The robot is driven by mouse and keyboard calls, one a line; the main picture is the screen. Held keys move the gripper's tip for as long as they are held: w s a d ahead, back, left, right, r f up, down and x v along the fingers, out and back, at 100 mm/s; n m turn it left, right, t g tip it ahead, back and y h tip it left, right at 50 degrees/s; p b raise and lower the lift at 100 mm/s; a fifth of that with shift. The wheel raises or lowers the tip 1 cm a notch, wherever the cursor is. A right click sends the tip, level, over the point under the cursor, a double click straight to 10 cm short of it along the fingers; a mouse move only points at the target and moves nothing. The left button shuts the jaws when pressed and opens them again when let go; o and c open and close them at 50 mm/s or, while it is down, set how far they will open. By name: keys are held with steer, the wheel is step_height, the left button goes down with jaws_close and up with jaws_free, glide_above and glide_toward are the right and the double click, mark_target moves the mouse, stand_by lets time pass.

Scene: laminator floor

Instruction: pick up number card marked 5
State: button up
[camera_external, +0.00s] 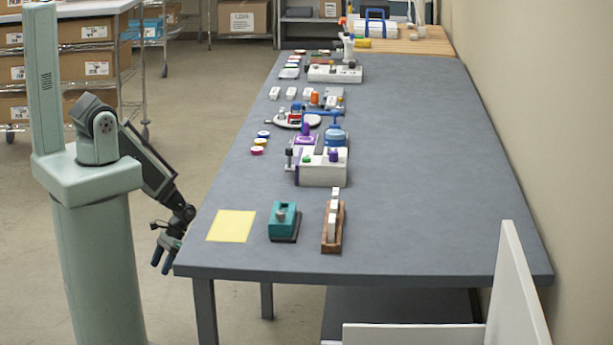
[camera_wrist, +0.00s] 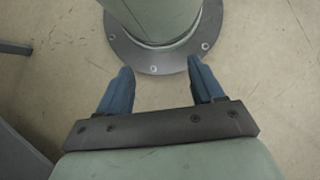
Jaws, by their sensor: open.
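My gripper (camera_external: 161,262) hangs beside the table's near left corner, below the level of the top, with its fingers pointing down. In the wrist view my gripper (camera_wrist: 159,70) is open, with its two blue fingers apart and nothing between them. Several small white pieces (camera_external: 291,93) lie in a row on the left side of the table, far from my gripper. Any marks on them are too small to read, so I cannot tell which, if any, is the number card marked 5.
The long grey table (camera_external: 420,200) holds a yellow sheet (camera_external: 231,226), a teal device (camera_external: 284,219), a brown-based stapler-like tool (camera_external: 333,225) and a white machine (camera_external: 322,168). Round colored pieces (camera_external: 260,142) lie farther back. The table's right side is clear. A white panel (camera_external: 513,290) stands at front right.

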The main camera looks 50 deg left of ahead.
steer(key=shift+c, duration=0.3)
steer(key=c, duration=0.3)
steer(key=shift+c, duration=0.2)
